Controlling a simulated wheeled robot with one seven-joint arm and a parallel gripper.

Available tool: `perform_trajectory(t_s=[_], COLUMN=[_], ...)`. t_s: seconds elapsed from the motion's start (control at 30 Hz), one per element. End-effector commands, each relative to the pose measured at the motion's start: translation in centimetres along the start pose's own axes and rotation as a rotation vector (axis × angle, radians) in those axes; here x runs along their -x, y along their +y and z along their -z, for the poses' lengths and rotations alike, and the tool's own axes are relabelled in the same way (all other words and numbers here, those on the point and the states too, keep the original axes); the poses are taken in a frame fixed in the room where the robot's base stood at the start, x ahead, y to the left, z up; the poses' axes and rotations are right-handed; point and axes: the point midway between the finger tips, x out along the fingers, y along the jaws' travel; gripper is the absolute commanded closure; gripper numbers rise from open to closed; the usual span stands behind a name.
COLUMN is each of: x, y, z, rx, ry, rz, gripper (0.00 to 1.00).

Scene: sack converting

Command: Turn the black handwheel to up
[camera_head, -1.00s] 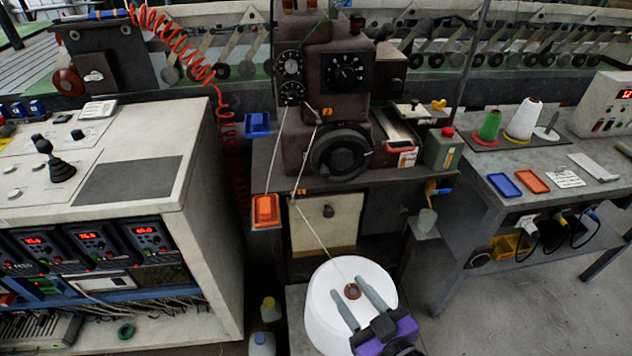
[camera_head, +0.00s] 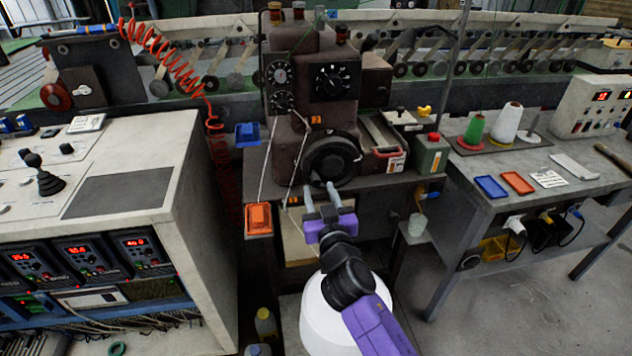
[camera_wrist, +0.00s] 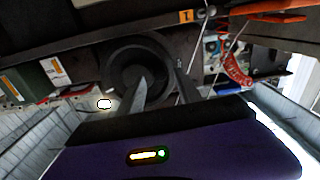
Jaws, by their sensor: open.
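The black handwheel (camera_head: 333,160) is on the front of the dark brown machine (camera_head: 310,120), in the middle of the head view. It also shows in the wrist view (camera_wrist: 128,58), upside down to the head view, beyond my fingers. My gripper (camera_head: 322,192) is open and empty, just below and in front of the wheel in the head view. Its two grey fingers point toward the wheel's lower rim. In the wrist view one finger overlaps the wheel's middle and the other stands by its right edge. I cannot tell whether either finger touches the wheel.
A thread runs down the machine's front near the wheel. An orange tray (camera_head: 259,219) hangs to the left, and a green canister (camera_head: 431,155) stands to the right. A white drum (camera_head: 318,318) stands below my arm. A grey table (camera_head: 520,150) is at the right.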

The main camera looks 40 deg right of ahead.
Motion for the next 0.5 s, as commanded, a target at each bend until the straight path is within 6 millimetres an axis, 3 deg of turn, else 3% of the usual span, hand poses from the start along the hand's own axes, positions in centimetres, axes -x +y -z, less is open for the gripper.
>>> perform_trajectory(t_s=[0.2, 0.5], x=[-2.9, -3.7], y=[0.0, 0.0], z=[0.1, 0.0], rx=[-0.001, -0.001], ry=[-0.001, 0.0], rz=[-0.001, 0.001], gripper=[0.59, 0.59])
